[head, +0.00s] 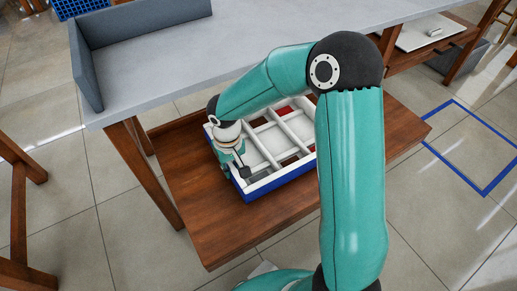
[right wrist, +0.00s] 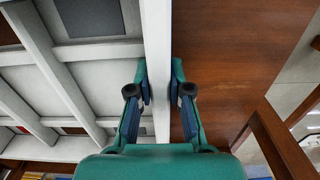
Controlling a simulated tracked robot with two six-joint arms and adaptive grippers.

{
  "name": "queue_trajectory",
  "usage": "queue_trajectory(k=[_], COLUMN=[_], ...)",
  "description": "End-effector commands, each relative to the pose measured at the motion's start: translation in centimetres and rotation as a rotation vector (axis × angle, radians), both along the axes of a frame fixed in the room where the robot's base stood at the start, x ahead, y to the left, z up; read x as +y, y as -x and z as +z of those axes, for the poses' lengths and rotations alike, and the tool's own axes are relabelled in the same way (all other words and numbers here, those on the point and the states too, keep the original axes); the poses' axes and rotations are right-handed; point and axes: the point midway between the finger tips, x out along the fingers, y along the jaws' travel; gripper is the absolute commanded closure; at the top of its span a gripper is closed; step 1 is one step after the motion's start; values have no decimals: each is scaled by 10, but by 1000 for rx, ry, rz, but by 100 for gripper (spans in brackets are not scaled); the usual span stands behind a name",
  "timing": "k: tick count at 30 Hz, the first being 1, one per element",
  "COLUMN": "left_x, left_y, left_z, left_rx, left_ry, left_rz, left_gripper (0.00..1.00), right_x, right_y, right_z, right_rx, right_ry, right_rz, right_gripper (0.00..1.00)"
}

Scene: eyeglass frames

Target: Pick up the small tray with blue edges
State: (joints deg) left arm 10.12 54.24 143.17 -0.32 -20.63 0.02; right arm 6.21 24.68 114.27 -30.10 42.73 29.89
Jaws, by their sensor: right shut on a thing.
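The small tray with blue edges (head: 281,179) rests on the brown wooden shelf under the grey table in the head view. It is white inside with several compartments, and its outer side is blue. My right gripper (head: 240,172) is at the tray's left side in the head view. In the right wrist view, my right gripper (right wrist: 158,88) has one finger on each side of the tray's white wall (right wrist: 157,40) and is shut on it. My arm hides part of the tray's right side in the head view. My left gripper is not in view.
The wooden shelf (head: 190,205) has free room left and in front of the tray. The grey tabletop (head: 240,40) hangs over the shelf's back part. Wooden legs (head: 145,175) stand at the left. A blue square (head: 485,190) is marked on the tiled floor at right.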

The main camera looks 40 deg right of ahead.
Motion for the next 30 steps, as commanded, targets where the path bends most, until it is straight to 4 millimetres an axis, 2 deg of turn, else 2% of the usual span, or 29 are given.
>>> queue_trajectory(k=[5, 15, 19, 24, 30], left_x=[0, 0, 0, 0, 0], left_y=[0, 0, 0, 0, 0], left_z=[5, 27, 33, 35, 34], left_rx=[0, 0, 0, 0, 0], left_ry=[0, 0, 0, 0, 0], left_rz=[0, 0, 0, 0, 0], left_gripper=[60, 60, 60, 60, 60], right_x=[-1, -1, 0, 0, 0], right_y=[1, 0, 0, 0, 0], right_z=[9, 73, 91, 101, 101], right_rx=[3, -2, -1, 0, 1], right_ry=[1, 1, 1, 1, 1], right_rz=[0, 0, 1, 1, 1], right_gripper=[100, 100, 100, 100, 100])
